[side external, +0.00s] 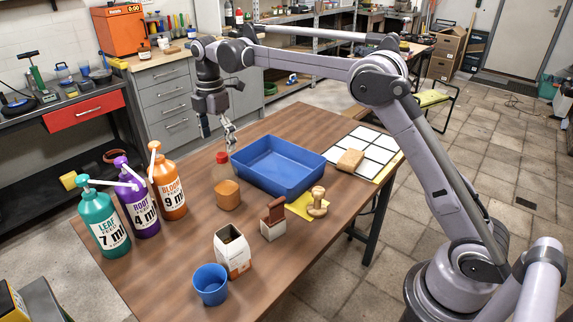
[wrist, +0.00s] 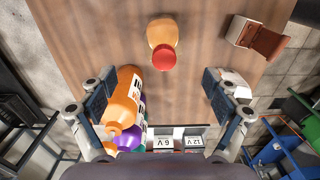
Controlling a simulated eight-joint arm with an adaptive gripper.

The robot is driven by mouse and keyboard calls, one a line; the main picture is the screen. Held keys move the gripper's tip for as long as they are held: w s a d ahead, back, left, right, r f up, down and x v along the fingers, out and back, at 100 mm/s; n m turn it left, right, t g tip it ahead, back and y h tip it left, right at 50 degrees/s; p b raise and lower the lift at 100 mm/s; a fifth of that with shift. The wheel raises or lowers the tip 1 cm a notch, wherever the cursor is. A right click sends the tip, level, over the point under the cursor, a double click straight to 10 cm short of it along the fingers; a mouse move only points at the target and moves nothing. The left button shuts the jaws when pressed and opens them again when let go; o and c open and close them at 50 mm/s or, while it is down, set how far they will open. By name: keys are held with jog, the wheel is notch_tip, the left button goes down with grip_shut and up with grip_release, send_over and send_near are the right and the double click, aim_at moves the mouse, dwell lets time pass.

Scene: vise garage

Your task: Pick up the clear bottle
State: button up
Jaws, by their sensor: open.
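The clear bottle (side external: 227,193) stands upright on the wooden table, with a red cap and amber contents in its lower part. It stands just left of the blue tray's front corner. In the wrist view the bottle (wrist: 162,34) shows above centre, its red cap towards me. My gripper (side external: 230,136) is open and empty. It hangs above and behind the bottle in the side view, apart from it. In the wrist view my gripper's (wrist: 157,92) two fingers are spread wide, with the bottle beyond them.
Orange (side external: 169,184), purple (side external: 138,203) and green (side external: 106,225) pump bottles stand left. A blue tray (side external: 283,189) is close on the right. A brown-and-white block (side external: 273,222), an open carton (side external: 233,252) and a blue cup (side external: 211,285) stand nearer the front. A wooden stamp (side external: 318,203) stands right.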

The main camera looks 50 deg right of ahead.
aim_at(224, 169)
jog(key=f, duration=0.9)
jog(key=shift+s+f, duration=0.3)
jog(key=shift+f, duration=0.1)
jog(key=shift+c, duration=0.3)
grip_shut()
jog(key=shift+r, duration=0.1)
